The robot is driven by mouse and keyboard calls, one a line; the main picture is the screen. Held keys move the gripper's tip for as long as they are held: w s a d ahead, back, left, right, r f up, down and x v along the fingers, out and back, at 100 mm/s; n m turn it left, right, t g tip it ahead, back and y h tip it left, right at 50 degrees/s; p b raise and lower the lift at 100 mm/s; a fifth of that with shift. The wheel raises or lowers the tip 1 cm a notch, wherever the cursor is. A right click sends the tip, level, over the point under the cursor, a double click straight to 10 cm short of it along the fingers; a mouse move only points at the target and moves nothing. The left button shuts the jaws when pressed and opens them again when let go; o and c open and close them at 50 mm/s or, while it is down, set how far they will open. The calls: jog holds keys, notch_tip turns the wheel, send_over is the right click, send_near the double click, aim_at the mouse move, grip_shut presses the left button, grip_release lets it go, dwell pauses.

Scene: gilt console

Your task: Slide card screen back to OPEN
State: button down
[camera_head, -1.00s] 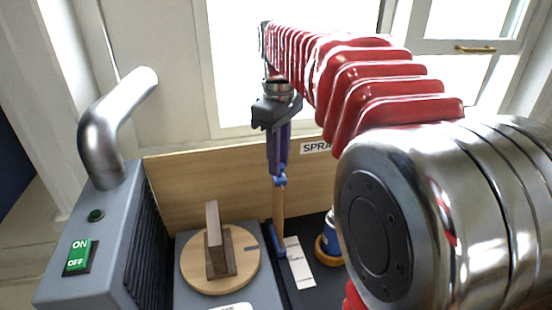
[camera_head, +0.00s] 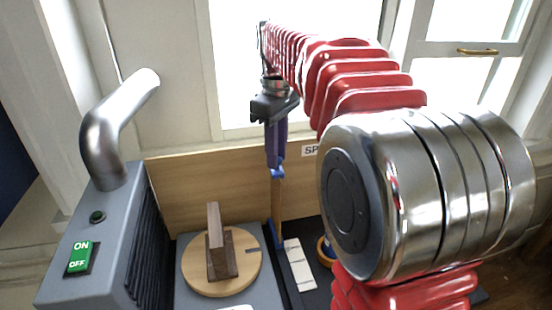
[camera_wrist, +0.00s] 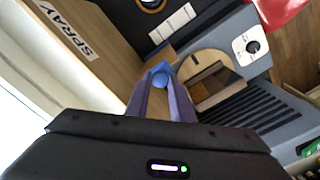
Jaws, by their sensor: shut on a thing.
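My gripper (camera_head: 276,165) has purple fingers and points down. It is shut on a blue knob (camera_head: 278,173) at the top of a narrow wooden upright, which I take to be the card screen (camera_head: 277,205), seen nearly edge-on. In the wrist view, the blue knob (camera_wrist: 160,76) sits between the fingertips of my gripper (camera_wrist: 160,88), with a tan part of the screen (camera_wrist: 160,56) beyond it. The screen stands between the wooden turntable (camera_head: 252,270) and a white marked strip (camera_head: 299,264). No OPEN marking is readable.
A dark wooden bracket (camera_head: 219,256) stands on the turntable. A grey box (camera_head: 95,240) with a green ON/OFF switch and metal pipe (camera_head: 105,130) is at left. A wooden back board (camera_head: 200,180) stands behind. My red arm hides much of the right side.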

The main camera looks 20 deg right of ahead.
jog(key=shift+w+d+r, duration=0.1)
jog(key=shift+w+d, duration=0.1)
jog(key=shift+w, duration=0.55)
jog(key=c, duration=1.5)
grip_release()
jog(key=shift+c, duration=0.2)
notch_tip(320, 180, up, 14)
jog(key=shift+f, duration=0.2)
jog(key=shift+a, duration=0.1)
